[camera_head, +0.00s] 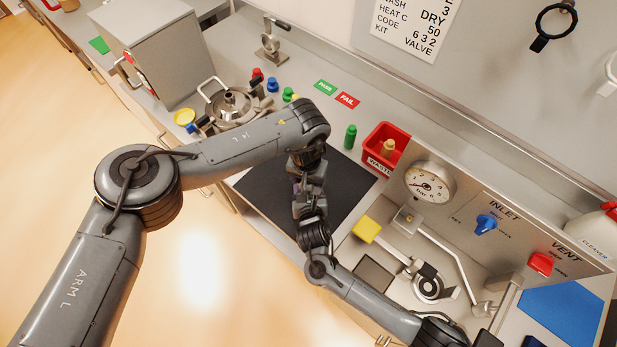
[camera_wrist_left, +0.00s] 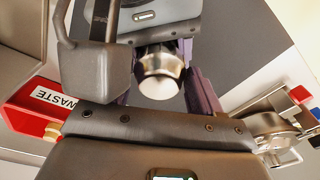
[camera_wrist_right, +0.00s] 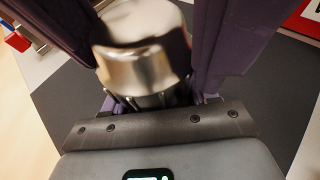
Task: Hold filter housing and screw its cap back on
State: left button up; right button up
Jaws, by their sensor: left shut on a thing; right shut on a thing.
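My left gripper (camera_head: 307,163) and my right gripper (camera_head: 308,207) meet over the dark mat, close together. Both are shut on a shiny metal filter assembly. In the left wrist view, the metal filter assembly (camera_wrist_left: 162,72), with its pale round end, sits between purple fingers of the left gripper (camera_wrist_left: 160,95). In the right wrist view, a smooth metal cylinder (camera_wrist_right: 142,58) stands over a darker ribbed part, between purple fingers of the right gripper (camera_wrist_right: 158,97). I cannot tell which part is cap and which is housing, nor whether the thread is engaged. The arms hide the assembly in the head view.
The dark mat (camera_head: 252,190) lies below the grippers. A panel with a pressure gauge (camera_head: 430,184) and a clamp fixture (camera_head: 428,287) are at the right.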

pick_arm(q)
jog(key=shift+s+f, duration=0.15)
jog(key=shift+s, duration=0.25)
pick_arm(e)
jog(key=shift+w+r, duration=0.15)
pick_arm(q)
jog(key=shift+s+r, duration=0.3)
jog(key=shift+s, duration=0.05)
jog(key=shift+d+r, duration=0.15)
jog(key=shift+r, duration=0.3)
pick_arm(e)
jog(key=shift+d, duration=0.15)
pick_arm(q)
jog(key=shift+w+a, duration=0.2)
jog(key=shift+w+f, duration=0.1)
jog(key=shift+w+a+g, duration=0.1)
jog(key=shift+w+g, duration=0.05)
jog(key=shift+g, duration=0.15)
pick_arm(e)
jog(key=shift+a, duration=0.2)
